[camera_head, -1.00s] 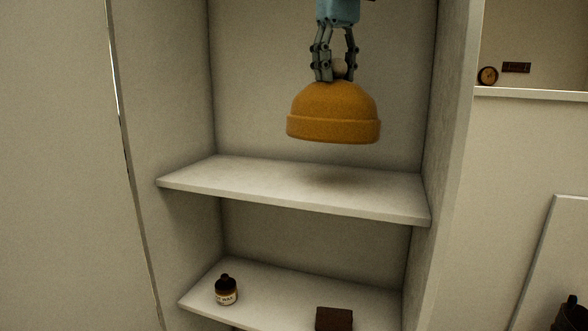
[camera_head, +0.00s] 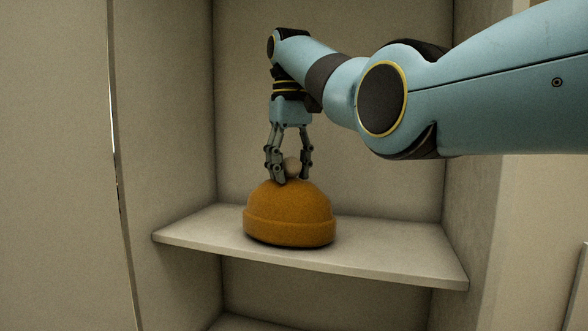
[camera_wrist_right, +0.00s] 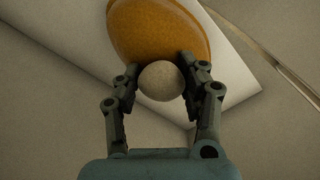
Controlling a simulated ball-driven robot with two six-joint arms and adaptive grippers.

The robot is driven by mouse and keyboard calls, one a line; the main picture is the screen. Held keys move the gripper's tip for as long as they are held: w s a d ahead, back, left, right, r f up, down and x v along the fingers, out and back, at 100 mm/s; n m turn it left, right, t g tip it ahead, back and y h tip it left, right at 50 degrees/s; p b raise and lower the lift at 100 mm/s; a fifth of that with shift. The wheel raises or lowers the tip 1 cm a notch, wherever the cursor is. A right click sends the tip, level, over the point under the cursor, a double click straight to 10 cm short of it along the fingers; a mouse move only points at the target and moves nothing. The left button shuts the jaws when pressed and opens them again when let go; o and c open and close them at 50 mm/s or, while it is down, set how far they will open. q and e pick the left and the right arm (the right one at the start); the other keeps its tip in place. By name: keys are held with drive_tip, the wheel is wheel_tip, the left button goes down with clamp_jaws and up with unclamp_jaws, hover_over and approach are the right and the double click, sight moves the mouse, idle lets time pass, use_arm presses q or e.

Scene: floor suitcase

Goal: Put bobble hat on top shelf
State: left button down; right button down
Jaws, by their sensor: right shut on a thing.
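The bobble hat (camera_head: 289,220) is orange-yellow with a folded brim and a pale bobble on top. In the head view it is upright at the upper shelf (camera_head: 400,258), its brim at the board's surface; whether it bears on the board I cannot tell for sure. My right gripper (camera_head: 291,174) points down from above and is shut on the pale bobble. In the right wrist view the bobble (camera_wrist_right: 161,81) sits between the two fingers (camera_wrist_right: 158,88), with the orange hat (camera_wrist_right: 160,30) beyond it. My left gripper is not in view.
The shelf unit's side walls (camera_head: 170,130) stand close on the left and right of the hat. The upper shelf is bare to the hat's left and right. Part of a lower shelf (camera_head: 245,323) shows at the bottom.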

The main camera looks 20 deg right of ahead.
drive_tip(key=shift+w+d+f, duration=0.35)
drive_tip(key=shift+w+f, duration=0.05)
drive_tip(key=shift+f, duration=0.05)
drive_tip(key=shift+s, duration=0.15)
drive_tip(key=c, duration=1)
unclamp_jaws()
drive_tip(key=shift+s+a+r, duration=0.15)
drive_tip(key=shift+a, duration=0.05)
drive_tip(key=shift+o, duration=1.5)
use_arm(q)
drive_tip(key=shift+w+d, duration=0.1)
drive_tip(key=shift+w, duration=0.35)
use_arm(e)
drive_tip(key=shift+d, duration=0.1)
wheel_tip(320, 180, up, 11)
drive_tip(key=shift+s+f, duration=0.1)
drive_tip(key=shift+r, duration=0.6)
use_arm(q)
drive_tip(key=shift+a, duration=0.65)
